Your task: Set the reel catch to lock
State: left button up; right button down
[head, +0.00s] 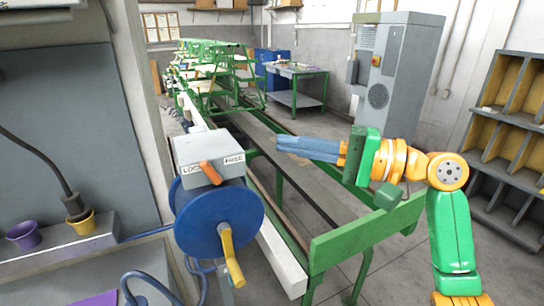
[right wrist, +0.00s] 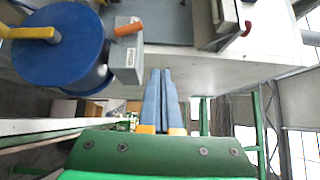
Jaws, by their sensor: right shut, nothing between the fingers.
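The reel (head: 215,222) is a blue drum with a yellow crank (head: 231,258), standing left of centre in the head view. Above it is a grey catch box (head: 208,146) with a LOCK label on the left and a FREE label on the right. The orange catch lever (head: 210,173) sits tilted on its front, below and between the labels. The lever (right wrist: 128,29) and reel (right wrist: 60,45) also show in the right wrist view. My right gripper (head: 280,143) is shut and empty, to the right of the box and apart from it. Its fingers (right wrist: 160,75) show together. My left gripper is out of view.
A long green-framed bench (head: 367,237) runs behind the reel, under my right arm. A grey panel and shelf with a purple cup (head: 24,236) and yellow cup (head: 83,222) stand at the left. A grey cabinet (head: 396,75) and wooden pigeonholes (head: 505,120) are at the right.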

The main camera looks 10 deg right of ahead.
jog(key=w+d+f+m+h, duration=0.1)
jog(key=w+d+f+h, duration=0.2)
jog(key=f, duration=0.8)
jog(key=w+d+f+m+t+h, duration=0.1)
jog(key=w+d+f+m+h, duration=0.1)
jog(key=f, duration=1)
jog(key=w+d+f+m+t+h, duration=0.1)
jog(key=w+d+f+h, duration=0.3)
jog(key=f, duration=0.8)
jog(key=shift+d+m+h, duration=0.25)
jog(key=shift+m+h, duration=0.25)
jog(key=shift+m, duration=0.2)
jog(key=s+d+f+n+g+h, duration=0.1)
jog(key=s+f+n+g+h, duration=0.2)
jog(key=s+f, duration=0.9)
jog(key=s+d+f+n+g+h, duration=0.2)
jog(key=s+f, duration=0.7)
jog(key=f, duration=0.7)
jog(key=s+a+f+n+g, duration=0.1)
jog(key=s+f+n, duration=0.1)
jog(key=s, duration=0.6)
jog(key=s+a+f+n+g, duration=0.1)
jog(key=s+f+n, duration=0.2)
jog(key=s, duration=0.6)
jog(key=s+a+f+n+g+h, duration=0.1)
jog(key=s+f+n+g, duration=0.1)
jog(key=s, duration=0.6)
jog(key=shift+s+f+n, duration=0.15)
jog(key=shift+f+n, duration=0.4)
jog(key=shift+n, duration=0.35)
